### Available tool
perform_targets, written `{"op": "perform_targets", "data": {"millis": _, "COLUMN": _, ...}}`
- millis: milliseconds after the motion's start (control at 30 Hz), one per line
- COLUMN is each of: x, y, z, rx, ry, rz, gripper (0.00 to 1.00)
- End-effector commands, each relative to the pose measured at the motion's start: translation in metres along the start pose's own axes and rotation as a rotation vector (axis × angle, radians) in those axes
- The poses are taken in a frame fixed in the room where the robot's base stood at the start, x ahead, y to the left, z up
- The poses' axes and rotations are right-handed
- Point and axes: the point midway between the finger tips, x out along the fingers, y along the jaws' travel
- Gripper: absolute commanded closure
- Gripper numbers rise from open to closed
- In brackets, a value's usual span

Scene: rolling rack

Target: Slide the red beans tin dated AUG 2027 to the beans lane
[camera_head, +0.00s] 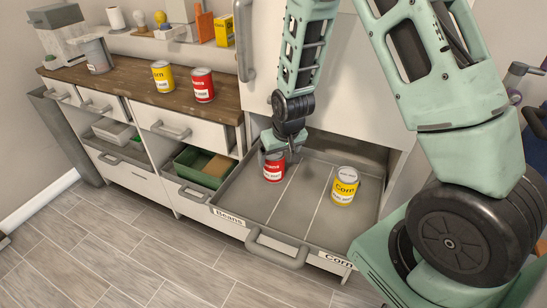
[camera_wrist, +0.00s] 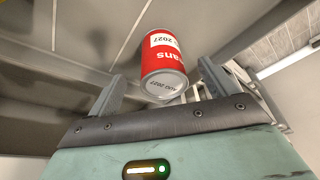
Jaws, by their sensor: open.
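A red beans tin (camera_head: 273,170) stands upright in the left lane of the pulled-out drawer (camera_head: 285,215), toward its back. The "Beans" label (camera_head: 229,217) is on the front edge of that lane.
A yellow corn tin (camera_head: 344,186) stands in the right lane, behind the "Corn" label (camera_head: 335,259). The middle lane is empty. Another yellow corn tin (camera_head: 163,77) and another red tin (camera_head: 203,85) stand on the wooden counter (camera_head: 130,85). A drawer handle (camera_head: 276,249) sticks out in front.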

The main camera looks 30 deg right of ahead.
Motion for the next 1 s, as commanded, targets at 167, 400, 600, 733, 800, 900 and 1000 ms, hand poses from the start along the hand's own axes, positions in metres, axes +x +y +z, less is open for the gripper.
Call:
{"op": "perform_targets", "data": {"millis": 167, "x": 0.017, "y": 0.0, "z": -0.024, "rx": -0.001, "ry": -0.004, "rz": 0.001, "gripper": 0.15}}
{"op": "perform_targets", "data": {"millis": 400, "x": 0.048, "y": 0.0, "z": -0.023, "rx": -0.001, "ry": -0.002, "rz": 0.0, "gripper": 0.15}}
{"op": "perform_targets", "data": {"millis": 600, "x": 0.057, "y": 0.0, "z": -0.024, "rx": -0.001, "ry": 0.001, "rz": 0.0, "gripper": 0.15}}
{"op": "perform_targets", "data": {"millis": 733, "x": 0.058, "y": 0.0, "z": -0.023, "rx": -0.001, "ry": 0.001, "rz": 0.0, "gripper": 0.15}}
{"op": "perform_targets", "data": {"millis": 800, "x": 0.058, "y": 0.0, "z": -0.023, "rx": -0.001, "ry": 0.001, "rz": 0.0, "gripper": 0.15}}
{"op": "perform_targets", "data": {"millis": 900, "x": 0.057, "y": 0.0, "z": -0.023, "rx": -0.001, "ry": 0.0, "rz": 0.0, "gripper": 0.29}}
{"op": "perform_targets", "data": {"millis": 1000, "x": 0.057, "y": 0.0, "z": -0.023, "rx": -0.001, "ry": 0.0, "rz": 0.0, "gripper": 0.57}}
